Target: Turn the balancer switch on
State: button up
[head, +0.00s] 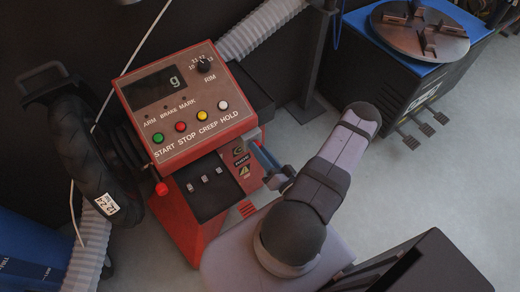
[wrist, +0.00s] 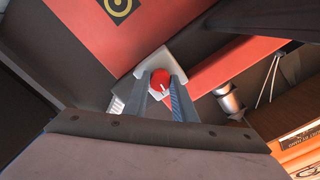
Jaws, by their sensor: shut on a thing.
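The balancer (head: 215,133) is a red machine with a sloped panel, a dark display, a black RIM knob and several coloured buttons. A round red switch (wrist: 159,77) with a small white mark sits on a pale plate on the machine's red and dark side, seen in the wrist view. My gripper (wrist: 160,88) has its two bluish fingers on either side of the red switch, shut on it. In the head view my gripper (head: 262,157) is at the right side of the balancer, and the switch is hidden there.
A wheel with a black tyre (head: 85,155) is mounted at the balancer's left. A blue tyre changer (head: 365,50) with a round turntable and pedals stands at the back right. A dark box-like object (head: 420,268) is at the front right. Grey floor is clear on the right.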

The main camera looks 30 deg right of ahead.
jog(key=shift+m, duration=2.2)
jog(key=o, duration=1)
jog(key=shift+o, duration=0.2)
jog(key=shift+s, duration=0.1)
jog(key=s, duration=0.7)
jog(key=shift+b, duration=0.35)
jog(key=shift+s, duration=0.1)
